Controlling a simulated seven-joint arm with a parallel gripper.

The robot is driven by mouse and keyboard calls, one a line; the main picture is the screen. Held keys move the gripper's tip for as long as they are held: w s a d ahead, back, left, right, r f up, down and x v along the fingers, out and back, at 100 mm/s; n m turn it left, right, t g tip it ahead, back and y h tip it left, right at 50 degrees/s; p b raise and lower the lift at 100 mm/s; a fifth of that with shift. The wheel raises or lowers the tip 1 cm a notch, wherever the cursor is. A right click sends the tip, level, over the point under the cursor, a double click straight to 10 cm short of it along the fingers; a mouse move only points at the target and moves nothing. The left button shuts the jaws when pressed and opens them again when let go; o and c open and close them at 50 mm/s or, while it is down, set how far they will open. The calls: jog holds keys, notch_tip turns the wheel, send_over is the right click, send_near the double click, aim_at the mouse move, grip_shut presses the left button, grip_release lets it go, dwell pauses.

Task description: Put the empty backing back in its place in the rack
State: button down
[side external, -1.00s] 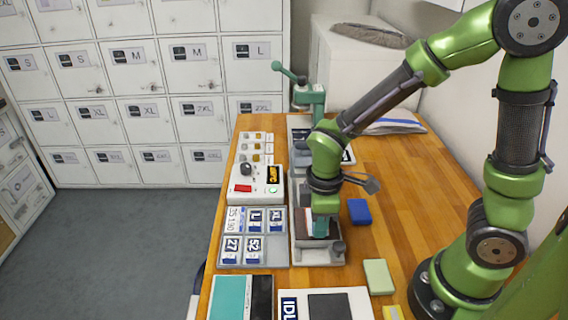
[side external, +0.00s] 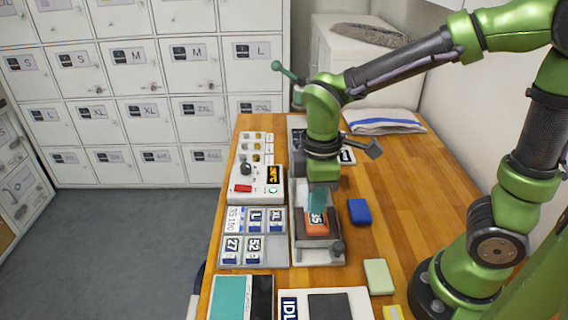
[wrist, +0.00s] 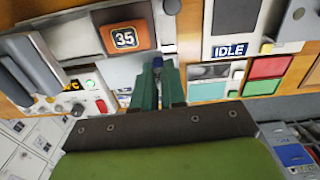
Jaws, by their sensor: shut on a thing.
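My gripper (side external: 318,203) has teal fingers pointing down above the press bed (side external: 318,252). In the wrist view, my gripper (wrist: 158,70) is shut on a thin thing, of which only a small pale and blue bit shows between the fingertips; I take it for the backing. An orange patch with a white 35 (side external: 316,229) lies on the bed just below the fingers; it also shows in the wrist view (wrist: 126,39), apart from them. The rack (side external: 277,258) stands left of the bed. Several numbered or lettered cards fill its compartments, and the front right compartment is bare.
A control box (side external: 262,187) with a red switch stands behind the rack. A blue block (side external: 359,211) and a pale green block (side external: 379,276) lie to the right. An IDLE panel (side external: 290,308) lies in front. The table's right side has free room.

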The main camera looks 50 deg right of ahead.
jog(key=w+a+f, duration=0.3)
jog(key=a+f, duration=0.1)
jog(key=a, duration=0.3)
send_over(277, 262)
jog(key=shift+m, duration=0.3)
notch_tip(277, 262, down, 6)
jog(key=shift+a+r, duration=0.1)
jog(key=shift+r, duration=0.05)
jog(key=shift+f, duration=1.95)
